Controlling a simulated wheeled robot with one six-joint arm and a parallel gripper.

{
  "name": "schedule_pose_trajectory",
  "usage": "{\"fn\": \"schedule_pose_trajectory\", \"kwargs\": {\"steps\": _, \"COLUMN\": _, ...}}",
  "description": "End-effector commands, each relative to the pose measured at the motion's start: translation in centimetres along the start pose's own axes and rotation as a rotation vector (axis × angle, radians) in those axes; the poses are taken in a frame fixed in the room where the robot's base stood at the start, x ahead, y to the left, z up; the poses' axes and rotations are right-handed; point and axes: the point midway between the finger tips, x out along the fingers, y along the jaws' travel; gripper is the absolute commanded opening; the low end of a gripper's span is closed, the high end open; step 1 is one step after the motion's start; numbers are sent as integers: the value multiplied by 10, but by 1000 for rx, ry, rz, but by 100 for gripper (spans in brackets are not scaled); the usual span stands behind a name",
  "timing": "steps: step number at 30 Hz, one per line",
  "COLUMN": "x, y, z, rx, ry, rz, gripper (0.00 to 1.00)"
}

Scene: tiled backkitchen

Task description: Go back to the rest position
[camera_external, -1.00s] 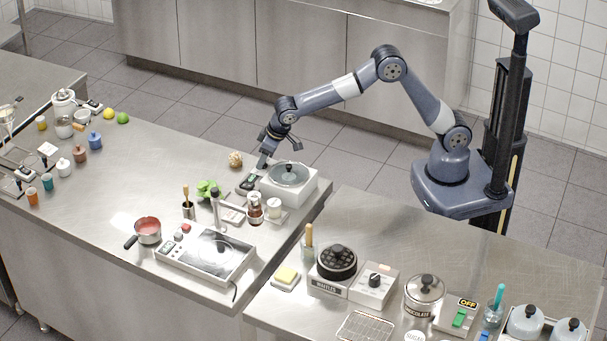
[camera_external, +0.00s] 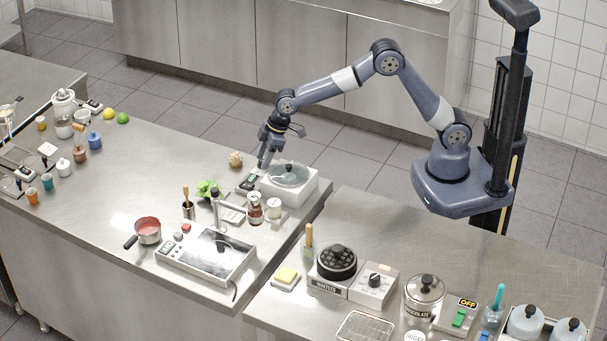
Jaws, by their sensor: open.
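My gripper (camera_external: 264,163) is open and points down above the back edge of the left steel counter (camera_external: 120,205). It is just left of a white boxy appliance (camera_external: 297,188) with a round grey lid (camera_external: 289,174). A small dark device with a green display (camera_external: 248,182) lies on the counter just below the fingertips. I see nothing held between the fingers. My arm arches from its base at the right, with the elbow high.
A black-topped hotplate (camera_external: 207,253), a red-filled saucepan (camera_external: 148,231), a green leafy bunch (camera_external: 207,189) and a brown jar (camera_external: 255,208) stand nearby. A waffle iron (camera_external: 337,262) sits on the right counter (camera_external: 400,235). The air above the counters is clear.

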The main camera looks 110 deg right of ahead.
Motion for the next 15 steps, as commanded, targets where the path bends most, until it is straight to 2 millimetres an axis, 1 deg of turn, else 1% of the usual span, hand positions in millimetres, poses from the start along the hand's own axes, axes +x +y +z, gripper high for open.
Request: {"fn": "schedule_pose_trajectory", "kwargs": {"steps": 15, "x": -1, "y": 3, "z": -1, "rx": -282, "ry": 0, "rz": -118, "gripper": 44}}
